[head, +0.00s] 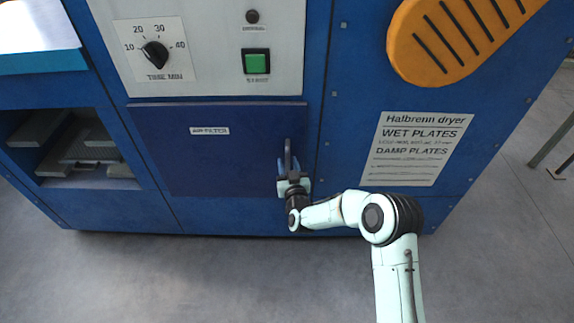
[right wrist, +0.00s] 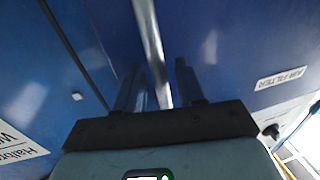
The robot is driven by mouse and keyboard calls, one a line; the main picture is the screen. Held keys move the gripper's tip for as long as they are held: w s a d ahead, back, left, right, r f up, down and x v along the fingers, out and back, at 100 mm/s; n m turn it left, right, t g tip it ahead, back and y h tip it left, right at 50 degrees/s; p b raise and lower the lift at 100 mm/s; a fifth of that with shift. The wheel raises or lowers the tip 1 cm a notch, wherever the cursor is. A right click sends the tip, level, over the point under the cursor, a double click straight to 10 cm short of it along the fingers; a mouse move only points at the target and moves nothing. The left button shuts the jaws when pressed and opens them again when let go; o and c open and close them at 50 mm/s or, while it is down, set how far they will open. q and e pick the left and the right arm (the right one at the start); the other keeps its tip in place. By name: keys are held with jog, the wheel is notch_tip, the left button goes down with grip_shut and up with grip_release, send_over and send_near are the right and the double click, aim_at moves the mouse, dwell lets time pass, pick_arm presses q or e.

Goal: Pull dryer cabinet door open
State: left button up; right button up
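The dryer cabinet is blue, and its dark blue door panel (head: 215,160) carries an AIR FILTER label (head: 209,130). The door sits flush and looks closed. A metal bar handle (right wrist: 150,45) stands out from the door; in the head view (head: 288,150) it is at the door's right edge. My right gripper (head: 290,172) is at the handle. In the right wrist view (right wrist: 160,88) its two fingers stand apart, one on each side of the bar, with small gaps showing. My left gripper is not in view.
Above the door is a grey control panel with a timer dial (head: 155,54) and a green button (head: 256,62). An orange vented cover (head: 440,45) and a notice (head: 415,148) are on the right. An open recess (head: 75,148) is at left. Grey floor (head: 180,280) in front is clear.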

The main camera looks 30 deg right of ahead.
jog(key=shift+w+d, duration=0.2)
jog(key=shift+w, duration=0.2)
grip_shut()
